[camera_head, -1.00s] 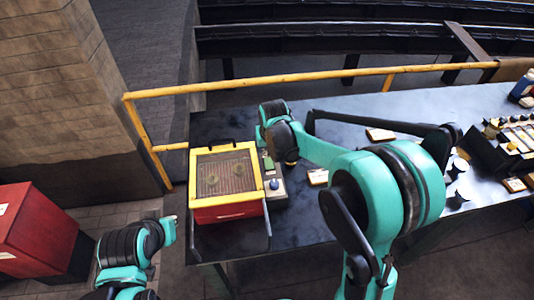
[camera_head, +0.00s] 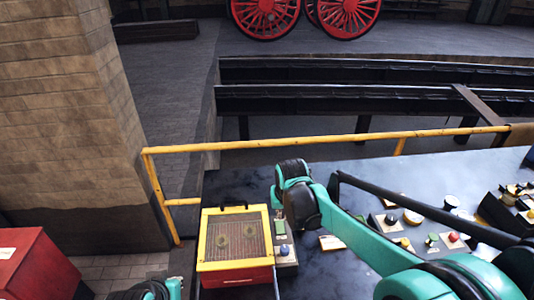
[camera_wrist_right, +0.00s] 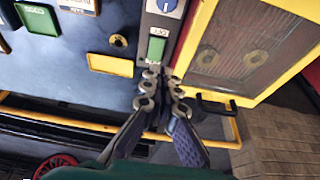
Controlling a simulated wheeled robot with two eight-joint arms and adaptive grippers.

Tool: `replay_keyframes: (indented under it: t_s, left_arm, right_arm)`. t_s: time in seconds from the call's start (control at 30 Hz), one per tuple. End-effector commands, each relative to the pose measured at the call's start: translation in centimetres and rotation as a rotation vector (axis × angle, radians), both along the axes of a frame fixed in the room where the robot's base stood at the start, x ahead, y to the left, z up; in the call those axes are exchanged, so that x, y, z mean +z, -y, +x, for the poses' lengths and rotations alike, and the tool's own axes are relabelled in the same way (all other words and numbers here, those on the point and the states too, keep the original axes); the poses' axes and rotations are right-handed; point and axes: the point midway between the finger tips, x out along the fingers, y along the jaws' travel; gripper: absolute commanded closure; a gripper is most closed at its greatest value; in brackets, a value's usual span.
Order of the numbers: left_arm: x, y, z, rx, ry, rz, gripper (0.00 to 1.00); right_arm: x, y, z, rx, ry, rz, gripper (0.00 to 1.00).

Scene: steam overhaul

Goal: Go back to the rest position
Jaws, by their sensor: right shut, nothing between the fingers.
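My right arm reaches in from the lower right in the head view, its wrist (camera_head: 300,205) above the bench beside the yellow-framed box (camera_head: 207,237). My right gripper (camera_wrist_right: 163,76) is shut and empty in the right wrist view. Its fingertips are close to the green button (camera_wrist_right: 157,48) on a narrow grey control panel (camera_wrist_right: 148,22); I cannot tell whether they touch it. In the head view my wrist hides the fingers. Only a small part of my left arm shows at the bottom left; its gripper is out of frame.
The dark bench (camera_head: 345,185) carries several small parts and plates on the right. A yellow rail (camera_head: 330,142) runs behind it. A brick pillar (camera_head: 75,120) and a red cabinet (camera_head: 35,265) stand at left. Red wheels (camera_head: 265,15) are far back.

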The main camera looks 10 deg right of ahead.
Motion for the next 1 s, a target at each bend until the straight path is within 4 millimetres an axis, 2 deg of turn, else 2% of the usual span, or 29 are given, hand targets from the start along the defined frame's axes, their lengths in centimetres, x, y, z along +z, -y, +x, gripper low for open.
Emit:
replay_keyframes:
  t_s: [0.17,0.27,0.43,0.57,0.7,0.83,1.0]
  left_arm:
    - [-0.6,0.0,0.0,0.0,0.0,0.0,1.0]
    - [-1.7,0.0,0.0,0.0,0.0,0.0,1.0]
    - [-4.2,0.0,0.0,0.0,0.0,0.0,1.0]
    - [-5.9,0.0,0.0,0.0,0.0,0.0,1.0]
    - [-7.5,0.0,0.0,0.0,0.0,0.0,1.0]
    - [-8.4,0.0,0.0,0.0,0.0,0.0,1.0]
    - [-8.8,0.0,0.0,0.0,0.0,0.0,1.0]
  right_arm:
    - [0.2,0.5,-1.0,0.0,0.014,0.002,1.0]
    - [0.4,1.4,-3.3,-0.001,0.042,0.006,1.0]
    - [0.1,3.3,-8.9,0.001,0.117,0.01,1.0]
    - [-1.2,4.5,-13.2,0.003,0.179,0.01,1.0]
    - [-3.3,5.4,-17.2,0.003,0.239,0.008,1.0]
    - [-5.0,6.0,-19.5,0.004,0.279,0.003,1.0]
    - [-6.0,6.2,-20.7,0.004,0.304,0.0,1.0]
